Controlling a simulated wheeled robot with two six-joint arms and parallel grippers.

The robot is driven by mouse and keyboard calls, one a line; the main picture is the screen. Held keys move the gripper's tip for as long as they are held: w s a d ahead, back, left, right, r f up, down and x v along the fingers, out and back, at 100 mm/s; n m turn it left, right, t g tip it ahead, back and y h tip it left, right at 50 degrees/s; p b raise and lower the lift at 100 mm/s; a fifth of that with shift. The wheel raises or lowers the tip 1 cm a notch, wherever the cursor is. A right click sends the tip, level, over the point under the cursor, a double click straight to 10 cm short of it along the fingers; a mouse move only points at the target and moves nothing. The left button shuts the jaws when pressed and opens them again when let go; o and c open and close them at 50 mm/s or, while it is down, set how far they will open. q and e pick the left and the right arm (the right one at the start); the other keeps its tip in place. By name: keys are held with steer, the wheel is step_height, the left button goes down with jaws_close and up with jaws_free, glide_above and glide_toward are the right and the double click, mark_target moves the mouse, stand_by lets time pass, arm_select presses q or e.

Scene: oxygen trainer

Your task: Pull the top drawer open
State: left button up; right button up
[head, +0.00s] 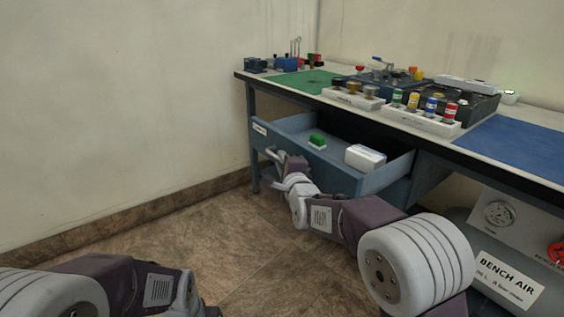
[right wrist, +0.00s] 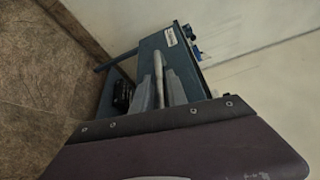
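The top drawer (head: 350,181) under the bench is pulled well out, and its inside shows from above. Its blue front also shows in the right wrist view (right wrist: 188,62). A pale bar handle (right wrist: 158,70) is on the front. My right gripper (head: 275,158) is at this handle; in the right wrist view its grey fingers (right wrist: 160,92) lie on both sides of the bar, seemingly closed on it. The arm hides part of the drawer front.
The bench top (head: 316,95) holds colored-capped fittings (head: 430,106) and a blue mat (head: 522,146). A "BENCH AIR" tank (head: 508,282) stands at the lower right. The floor before the drawer is clear.

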steer(key=shift+o, duration=0.6)
steer(key=shift+s+d+r, duration=0.1)
steer(key=shift+s, duration=0.15)
steer(key=p+v, duration=0.2)
steer(key=v, duration=0.6)
steer(key=shift+s, duration=0.3)
